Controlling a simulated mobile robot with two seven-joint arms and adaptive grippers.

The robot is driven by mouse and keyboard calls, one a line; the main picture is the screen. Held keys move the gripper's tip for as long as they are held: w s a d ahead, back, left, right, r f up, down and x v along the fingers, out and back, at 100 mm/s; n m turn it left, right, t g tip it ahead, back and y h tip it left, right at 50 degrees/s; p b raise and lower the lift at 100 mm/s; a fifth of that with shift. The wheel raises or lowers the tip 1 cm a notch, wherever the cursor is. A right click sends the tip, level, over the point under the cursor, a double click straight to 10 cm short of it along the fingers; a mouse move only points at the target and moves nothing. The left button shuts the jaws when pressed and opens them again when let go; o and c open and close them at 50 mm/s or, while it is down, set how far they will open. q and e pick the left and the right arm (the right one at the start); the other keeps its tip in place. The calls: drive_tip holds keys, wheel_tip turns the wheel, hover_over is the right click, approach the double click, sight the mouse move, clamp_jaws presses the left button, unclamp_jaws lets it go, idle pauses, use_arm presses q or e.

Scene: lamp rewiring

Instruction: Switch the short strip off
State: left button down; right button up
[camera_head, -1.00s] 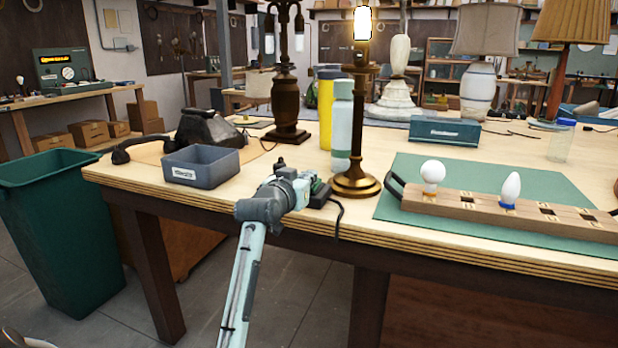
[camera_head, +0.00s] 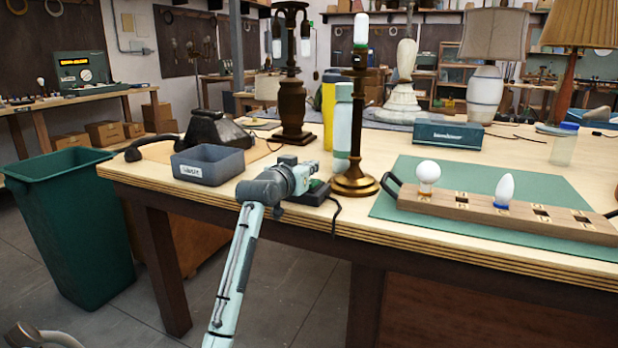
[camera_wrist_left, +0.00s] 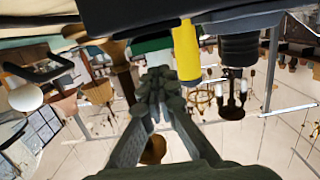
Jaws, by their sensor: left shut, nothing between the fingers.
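The short strip (camera_head: 310,193) is a dark, low block with a bit of green on top, near the table's front edge. A dark cord runs from its right end over the edge. My left gripper (camera_head: 312,176) is shut and empty, right at the strip. It hides much of the strip and its switch, so I cannot tell whether they touch. In the left wrist view the shut fingers (camera_wrist_left: 158,88) meet at the middle. The brass lamp (camera_head: 355,182) stands upright just right of the strip, and its bulb (camera_head: 361,30) is unlit. My right gripper is not in view.
A grey bin (camera_head: 208,165) sits left of the gripper, with a black telephone (camera_head: 212,130) behind. A pale bottle (camera_head: 342,125) stands behind the brass lamp. A wooden bulb rack (camera_head: 470,207) lies on a green mat (camera_head: 400,172) at right.

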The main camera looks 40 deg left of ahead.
use_arm(q)
drive_tip(key=s+r, duration=0.1)
drive_tip(key=s+d+r, duration=0.1)
drive_tip(key=shift+s+r, duration=0.2)
drive_tip(key=shift+s, duration=0.1)
drive_tip(key=r+v, duration=0.1)
drive_tip(key=v, duration=0.5)
drive_tip(key=shift+s+r+b, duration=0.3)
drive_tip(key=shift+r, duration=0.05)
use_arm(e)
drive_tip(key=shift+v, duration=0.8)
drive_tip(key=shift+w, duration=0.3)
